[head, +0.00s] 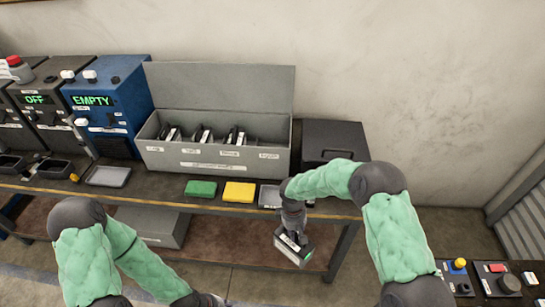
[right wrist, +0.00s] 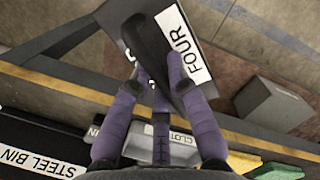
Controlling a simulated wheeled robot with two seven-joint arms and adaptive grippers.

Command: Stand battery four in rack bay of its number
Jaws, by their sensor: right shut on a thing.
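Battery four (head: 291,248) is a dark block with a white label and a green patch. It hangs tilted in my right gripper (head: 293,234), in front of the bench and below its top. In the right wrist view the battery (right wrist: 215,35) shows a white label reading FOUR, with purple fingers (right wrist: 155,88) closed on it. The grey rack (head: 215,168) stands on the bench with its lid raised. Dark batteries stand in its three left bays; the rightmost bay (head: 266,138) looks empty. The bay labels are too small to read. My left gripper is below the frame; only its arm shows.
Green (head: 201,188) and yellow (head: 239,192) cloths lie before the rack. A dark steel bin (head: 335,138) is right of it. A blue machine (head: 108,110) reading EMPTY is left, beside one reading OFF. A grey box (head: 155,226) sits under the bench top.

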